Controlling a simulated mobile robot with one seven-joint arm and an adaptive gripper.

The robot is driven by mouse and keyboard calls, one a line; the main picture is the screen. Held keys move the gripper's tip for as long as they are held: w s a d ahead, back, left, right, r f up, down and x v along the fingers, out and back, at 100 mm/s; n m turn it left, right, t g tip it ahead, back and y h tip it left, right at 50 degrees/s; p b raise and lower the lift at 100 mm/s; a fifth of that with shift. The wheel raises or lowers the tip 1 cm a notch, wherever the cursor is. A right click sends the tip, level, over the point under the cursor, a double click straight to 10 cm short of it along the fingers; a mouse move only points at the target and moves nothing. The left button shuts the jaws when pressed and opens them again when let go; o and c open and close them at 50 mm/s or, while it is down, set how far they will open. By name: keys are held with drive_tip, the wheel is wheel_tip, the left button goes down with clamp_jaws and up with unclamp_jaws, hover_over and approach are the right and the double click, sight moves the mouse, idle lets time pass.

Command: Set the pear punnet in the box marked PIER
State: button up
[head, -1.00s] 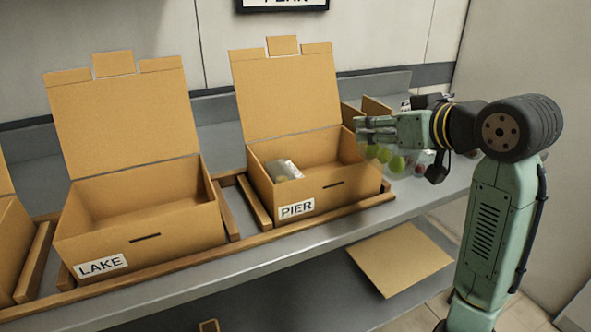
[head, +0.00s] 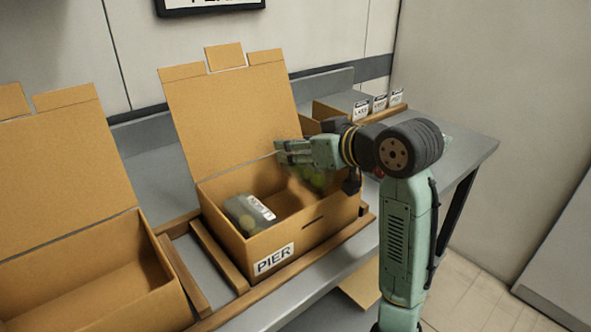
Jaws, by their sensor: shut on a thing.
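The box marked PIER (head: 332,227) stands on the grey counter with its lid up and its top open. My gripper (head: 286,153) is shut on a clear punnet of green fruit (head: 317,179), probably the pear punnet. It holds this punnet over the back right part of the PIER box, by the right wall. The gripper partly hides the held punnet, and I cannot tell whether it touches the wall.
Another open box (head: 150,308) stands at the left, partly out of view. Wooden rails (head: 218,256) flank the PIER box. Small labelled cards (head: 380,102) stand in a row behind my arm. The right end of the counter (head: 462,150) looks clear.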

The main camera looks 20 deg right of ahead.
sight(300, 169)
wheel_tip(300, 169, down, 4)
drive_tip(key=shift+f, duration=0.2)
drive_tip(key=shift+f, duration=0.1)
drive_tip(key=shift+f, duration=0.55)
drive_tip(key=o, duration=1.2)
drive_tip(key=shift+c, duration=0.2)
drive_tip(key=shift+r, duration=0.15)
